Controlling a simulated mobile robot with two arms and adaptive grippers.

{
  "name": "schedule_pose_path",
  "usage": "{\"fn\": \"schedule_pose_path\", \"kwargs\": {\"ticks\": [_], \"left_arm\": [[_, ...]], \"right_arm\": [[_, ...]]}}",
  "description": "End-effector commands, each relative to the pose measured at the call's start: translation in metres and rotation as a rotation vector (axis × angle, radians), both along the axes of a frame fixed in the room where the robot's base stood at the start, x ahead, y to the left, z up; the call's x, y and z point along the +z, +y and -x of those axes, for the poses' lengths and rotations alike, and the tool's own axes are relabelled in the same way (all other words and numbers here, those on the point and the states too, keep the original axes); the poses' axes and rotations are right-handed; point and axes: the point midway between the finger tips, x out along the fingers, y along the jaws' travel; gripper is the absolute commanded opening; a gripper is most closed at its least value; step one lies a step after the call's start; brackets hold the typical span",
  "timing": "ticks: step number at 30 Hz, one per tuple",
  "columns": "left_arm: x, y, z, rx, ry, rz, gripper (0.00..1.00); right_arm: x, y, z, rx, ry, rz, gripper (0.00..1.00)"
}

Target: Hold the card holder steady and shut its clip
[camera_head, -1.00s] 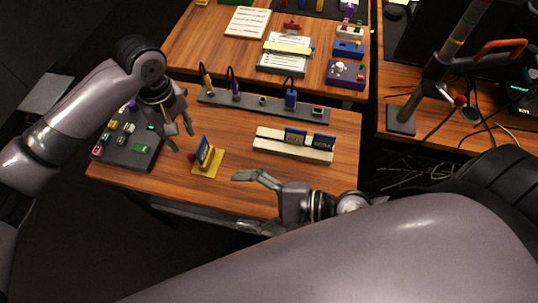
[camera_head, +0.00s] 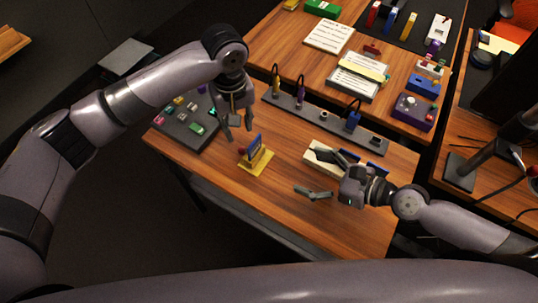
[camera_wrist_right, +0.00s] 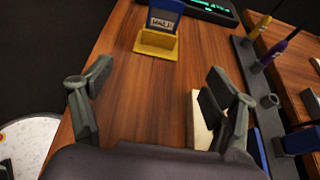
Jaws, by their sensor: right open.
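The card holder is a yellow stand (camera_head: 258,161) with a blue upright card (camera_head: 253,145), near the front left of the wooden table. In the right wrist view the yellow stand (camera_wrist_right: 156,42) is at the top, and its blue card (camera_wrist_right: 165,18) bears a white label with dark letters. I cannot make out the clip or its state. My left gripper (camera_head: 238,132) is open, just behind and left of the holder, apparently without touching it. My right gripper (camera_head: 314,172) is open and empty, right of the holder and facing it; its spread fingers (camera_wrist_right: 158,80) show in the wrist view.
A pale rack (camera_head: 312,160) with blue cards is partly behind my right gripper. A dark panel (camera_head: 178,130) with coloured buttons lies left of the holder. A grey strip with tools (camera_head: 325,119) runs along the back. Bare wood lies between holder and right gripper.

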Motion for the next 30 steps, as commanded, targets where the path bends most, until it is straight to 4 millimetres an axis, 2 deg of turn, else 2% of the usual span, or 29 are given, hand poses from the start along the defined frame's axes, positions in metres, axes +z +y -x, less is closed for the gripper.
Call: {"fn": "schedule_pose_path", "kwargs": {"ticks": [8, 21, 30], "left_arm": [[0.0, 0.0, 0.0, 0.0, 0.0, 0.0, 0.33], [0.0, 0.0, 0.0, 0.0, 0.0, 0.0, 0.33], [0.0, 0.0, 0.0, 0.0, 0.0, 0.0, 0.33]], "right_arm": [[-0.015, 0.031, -0.024, -0.004, -0.002, -0.004, 0.8], [-0.048, 0.094, -0.071, -0.001, -0.001, -0.001, 0.8], [-0.061, 0.119, -0.089, -0.001, 0.0, 0.0, 0.8]]}}
